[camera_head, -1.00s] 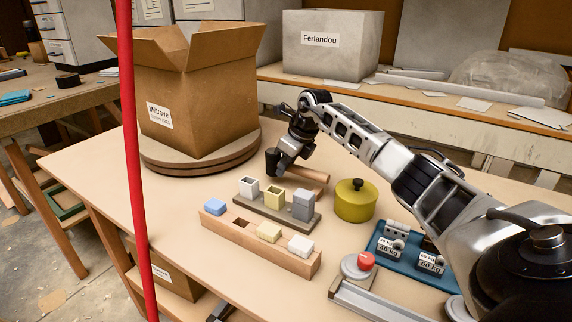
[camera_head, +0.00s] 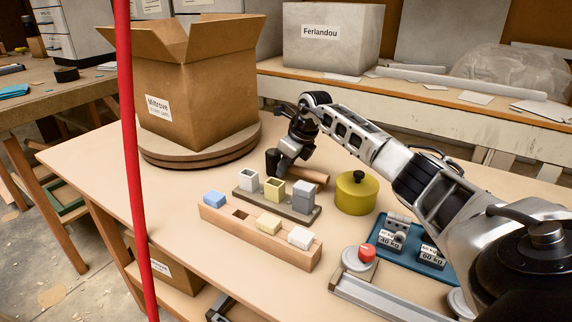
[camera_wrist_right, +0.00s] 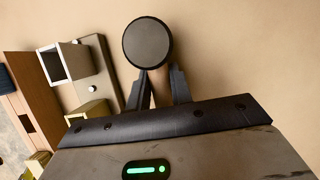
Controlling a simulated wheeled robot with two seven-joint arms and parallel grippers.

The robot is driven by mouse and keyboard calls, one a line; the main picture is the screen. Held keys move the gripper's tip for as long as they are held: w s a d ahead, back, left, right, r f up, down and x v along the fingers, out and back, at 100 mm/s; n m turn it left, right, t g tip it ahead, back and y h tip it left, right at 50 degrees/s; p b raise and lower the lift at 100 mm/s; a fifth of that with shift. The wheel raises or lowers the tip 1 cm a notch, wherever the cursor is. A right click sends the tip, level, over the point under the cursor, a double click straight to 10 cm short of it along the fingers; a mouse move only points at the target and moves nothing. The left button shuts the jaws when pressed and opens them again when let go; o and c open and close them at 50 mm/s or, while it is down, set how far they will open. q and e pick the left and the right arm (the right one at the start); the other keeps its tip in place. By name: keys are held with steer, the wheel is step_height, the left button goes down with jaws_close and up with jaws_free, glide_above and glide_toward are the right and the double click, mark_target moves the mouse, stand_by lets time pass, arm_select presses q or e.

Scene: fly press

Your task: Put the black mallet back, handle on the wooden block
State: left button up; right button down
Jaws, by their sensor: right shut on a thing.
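The black mallet's dark round head (camera_head: 272,162) shows beyond the rack of small boxes, at the left side of my right gripper (camera_head: 283,167). In the right wrist view the head's round face (camera_wrist_right: 147,43) stands just past the fingertips (camera_wrist_right: 161,78). My right gripper is shut on the mallet's handle, which is mostly hidden by the fingers and the head. A wooden piece (camera_head: 316,176) shows to the right of the gripper. I cannot tell there how much is handle and how much is the wooden block, or whether they touch. My left gripper is not in view.
Close in front are a rack with small boxes (camera_head: 296,214) and a wooden holder with coloured blocks (camera_head: 258,243). A yellow lidded pot (camera_head: 356,194) stands to the right. A cardboard box (camera_head: 195,100) sits on a round turntable behind left. A red upright (camera_head: 131,150) crosses the view.

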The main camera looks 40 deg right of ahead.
jaws_free()
stand_by(0.6)
